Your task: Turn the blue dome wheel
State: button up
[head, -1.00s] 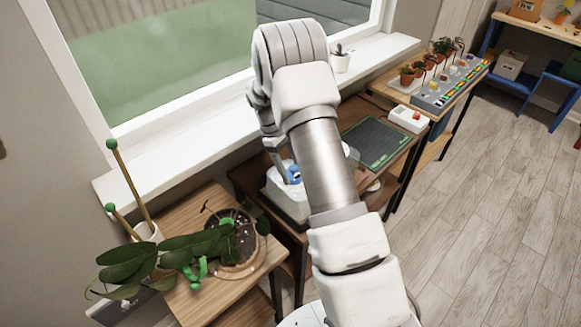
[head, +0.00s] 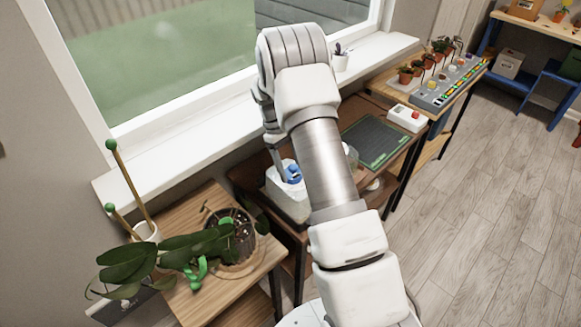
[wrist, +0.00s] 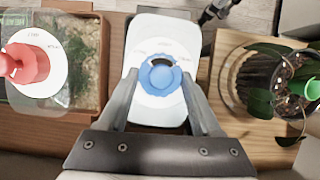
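The blue dome wheel (wrist: 158,78) sits on the white box (wrist: 165,32), on a round white dial with small lettering I cannot read. A dark mark shows at its top edge. The wheel (head: 292,172) and the box (head: 287,200) also show in the head view, on the brown bench. I cannot tell how far the fingertips are above the dial. My arm hides part of the bench in the head view.
A red knob (wrist: 26,63) on a white disc is left in the wrist view. A potted plant (head: 235,240) stands on the wooden stand to the left in the head view.

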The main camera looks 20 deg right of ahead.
jog(key=o, duration=0.4)
jog(key=shift+o, duration=0.2)
jog(key=p+v, duration=0.1)
jog(key=v, duration=1.6)
jog(key=shift+w+r, duration=0.15)
jog(key=shift+w, duration=0.05)
